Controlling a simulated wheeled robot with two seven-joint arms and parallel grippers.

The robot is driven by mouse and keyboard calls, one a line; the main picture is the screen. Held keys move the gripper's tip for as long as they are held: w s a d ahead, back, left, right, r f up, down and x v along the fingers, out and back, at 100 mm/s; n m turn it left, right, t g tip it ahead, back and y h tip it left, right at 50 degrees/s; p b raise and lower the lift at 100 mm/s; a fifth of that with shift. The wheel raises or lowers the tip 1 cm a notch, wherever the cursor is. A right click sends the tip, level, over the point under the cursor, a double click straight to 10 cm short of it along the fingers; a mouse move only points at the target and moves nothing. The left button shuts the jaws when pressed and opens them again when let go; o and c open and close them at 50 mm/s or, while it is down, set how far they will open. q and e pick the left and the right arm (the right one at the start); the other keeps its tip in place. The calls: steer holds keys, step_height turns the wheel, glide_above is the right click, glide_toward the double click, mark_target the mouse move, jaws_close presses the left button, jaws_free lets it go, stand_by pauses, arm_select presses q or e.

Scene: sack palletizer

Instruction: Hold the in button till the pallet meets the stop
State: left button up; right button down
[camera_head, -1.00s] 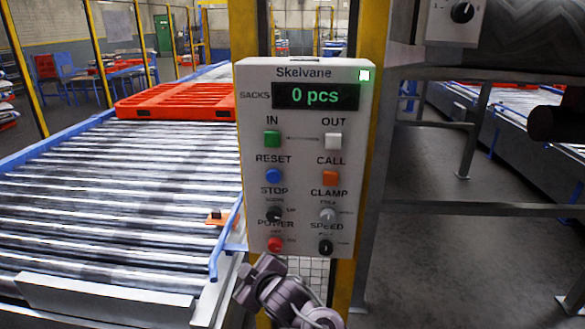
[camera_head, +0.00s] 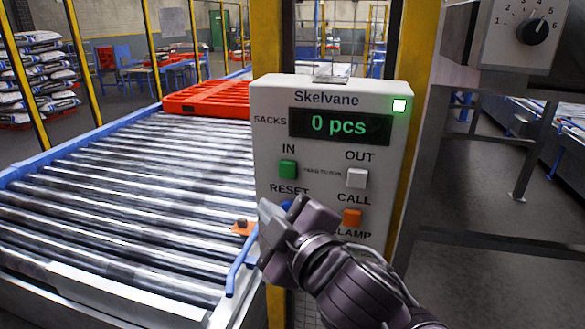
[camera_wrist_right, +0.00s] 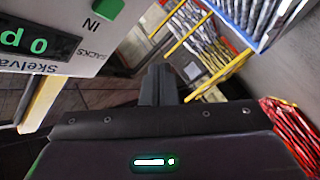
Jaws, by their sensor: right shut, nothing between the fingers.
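The green IN button (camera_head: 288,169) is on the left of the white Skelvane control box (camera_head: 385,101), whose display reads 0 pcs. My right gripper (camera_head: 268,215) is shut and empty, below and left of the IN button and apart from it. It covers part of the RESET button and the lower controls. In the right wrist view the shut fingers (camera_wrist_right: 158,85) point away, with the IN button (camera_wrist_right: 108,8) above and left of them. The red pallet (camera_head: 207,97) lies at the far end of the roller conveyor (camera_head: 120,185). My left gripper is out of view.
A small orange block (camera_head: 243,228) sits at the conveyor's near right edge, perhaps the stop. A yellow post (camera_head: 267,45) stands behind the box. A dial panel (camera_head: 520,35) is at upper right. Stacked sacks (camera_head: 45,75) stand at far left.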

mark_target(288, 170)
steer(key=shift+w+d+p, duration=0.45)
steer(key=shift+w+p, duration=0.35)
steer(key=shift+w, duration=0.6)
steer(key=shift+w+d+p, duration=0.5)
steer(key=shift+w+p, duration=0.3)
steer(key=shift+w, duration=0.65)
steer(key=shift+w+d+p, duration=0.45)
steer(key=shift+w+p, duration=0.35)
steer(key=shift+w, duration=0.6)
steer(key=shift+w, duration=0.1)
steer(key=shift+w+d, duration=0.15)
steer(key=shift+w, duration=0.15)
